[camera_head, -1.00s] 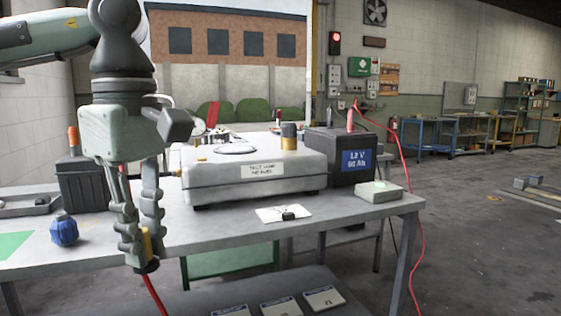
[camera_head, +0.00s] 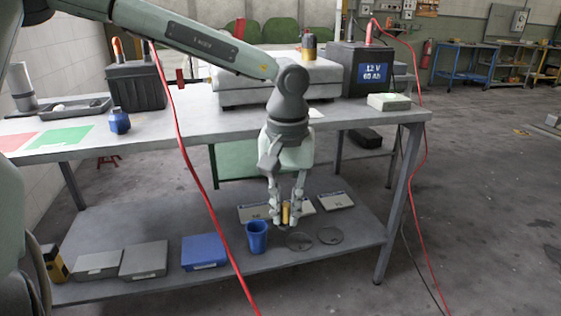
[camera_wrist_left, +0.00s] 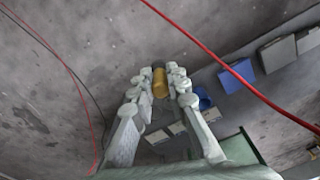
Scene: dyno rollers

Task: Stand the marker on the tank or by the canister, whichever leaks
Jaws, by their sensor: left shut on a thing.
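My left gripper (camera_head: 286,214) is shut on a small yellow cylinder (camera_head: 286,209) with a dark end, held over the lower shelf between the blue cup and two round dark discs. I cannot tell whether it touches the shelf. In the left wrist view the yellow cylinder (camera_wrist_left: 160,83) sits between the fingertips. I cannot tell which thing is the tank or the canister; no leak is visible. A large grey case (camera_head: 255,92) stands on the table with a dark and yellow cylinder (camera_head: 308,46) on top. A small blue container (camera_head: 119,121) stands at the table's left. My right gripper is out of view.
The lower shelf (camera_head: 180,220) holds a blue cup (camera_head: 257,236), a blue box (camera_head: 203,251), grey boxes (camera_head: 143,260), discs (camera_head: 300,241) and pale cards. A red cable (camera_head: 190,165) crosses before the table. A black battery (camera_head: 370,73) stands at the table's back right.

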